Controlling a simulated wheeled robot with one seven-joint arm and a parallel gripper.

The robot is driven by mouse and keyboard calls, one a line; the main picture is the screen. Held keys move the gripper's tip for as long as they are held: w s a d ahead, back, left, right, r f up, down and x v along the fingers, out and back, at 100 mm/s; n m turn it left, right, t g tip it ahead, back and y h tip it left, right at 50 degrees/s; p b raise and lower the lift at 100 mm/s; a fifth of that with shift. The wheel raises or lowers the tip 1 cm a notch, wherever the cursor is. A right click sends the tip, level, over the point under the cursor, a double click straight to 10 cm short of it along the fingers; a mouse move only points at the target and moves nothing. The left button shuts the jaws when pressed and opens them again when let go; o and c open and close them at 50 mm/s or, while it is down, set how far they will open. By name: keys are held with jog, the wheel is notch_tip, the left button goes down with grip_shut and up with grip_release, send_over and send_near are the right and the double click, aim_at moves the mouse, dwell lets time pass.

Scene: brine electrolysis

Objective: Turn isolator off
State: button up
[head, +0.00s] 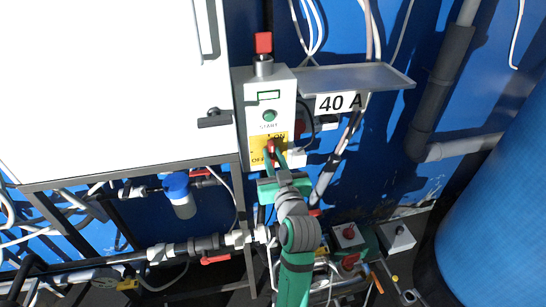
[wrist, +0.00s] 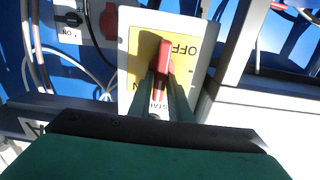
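The isolator has a red handle (head: 270,146) on a yellow plate (head: 257,143) on the front of a grey control box. The plate reads ON at its upper right and OFF at its lower left in the head view. The handle stands roughly upright there, partly hidden by my gripper (head: 276,161). In the wrist view the red handle (wrist: 164,58) is between the two green fingers of my gripper (wrist: 163,88). The fingers lie close against both its sides and look shut on it. OFF is readable beside the handle; part of the plate is hidden.
A green START button (head: 269,116) is above the isolator, and a red-topped lamp or knob (head: 263,43) sits on the box. A grey shelf marked 40 A (head: 370,78) juts out right. A white cabinet (head: 110,90) is left; a blue tank (head: 500,220) is right.

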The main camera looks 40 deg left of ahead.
grip_shut()
jog(key=shift+n, duration=0.3)
jog(key=shift+s+a+f+n, duration=0.15)
jog(key=shift+s+f+n, duration=0.1)
jog(key=shift+n, duration=2.6)
jog(key=shift+s+a+f+n, duration=0.1)
jog(key=shift+f+n, duration=0.15)
jog(key=shift+n, duration=2.65)
jog(key=shift+s+a+f+n, duration=0.15)
jog(key=shift+s+f+n, duration=0.1)
jog(key=shift+n, duration=2.6)
jog(key=shift+a, duration=0.1)
jog(key=o, duration=0.6)
grip_release()
jog(key=shift+c, duration=0.2)
